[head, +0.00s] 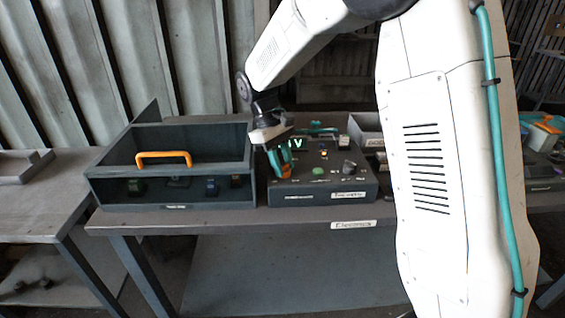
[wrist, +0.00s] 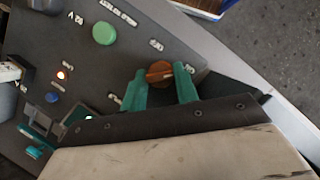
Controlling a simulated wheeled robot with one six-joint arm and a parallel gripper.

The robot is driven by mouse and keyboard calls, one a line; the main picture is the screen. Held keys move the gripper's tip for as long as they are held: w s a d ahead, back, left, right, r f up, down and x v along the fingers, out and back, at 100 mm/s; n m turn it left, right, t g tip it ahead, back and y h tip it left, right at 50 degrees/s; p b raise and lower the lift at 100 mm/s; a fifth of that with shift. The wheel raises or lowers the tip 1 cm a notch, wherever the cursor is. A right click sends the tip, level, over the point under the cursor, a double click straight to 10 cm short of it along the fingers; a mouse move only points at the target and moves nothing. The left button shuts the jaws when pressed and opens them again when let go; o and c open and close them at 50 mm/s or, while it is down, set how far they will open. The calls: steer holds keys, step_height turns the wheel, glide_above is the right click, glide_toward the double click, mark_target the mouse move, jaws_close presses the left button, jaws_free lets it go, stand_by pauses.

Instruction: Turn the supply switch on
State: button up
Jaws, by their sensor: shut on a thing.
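The supply switch looks to be the round orange knob (wrist: 159,72) at the front corner of the dark control box (head: 330,184). In the head view the knob (head: 286,171) is small and partly hidden by my gripper. My gripper (wrist: 162,80) has its two teal fingers on either side of the knob and is shut on it. In the head view my gripper (head: 280,162) reaches down to the left part of the box. Small white labels stand near the knob, too blurred to read. Which way the knob is set I cannot tell.
The bench's front edge (head: 300,222) runs close before the box.

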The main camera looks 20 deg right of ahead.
steer(key=shift+m, duration=0.3)
steer(key=o, duration=1)
steer(key=shift+c, duration=0.2)
steer(key=v, duration=0.7)
steer(key=shift+w+r, duration=0.2)
steer(key=shift+r, duration=0.15)
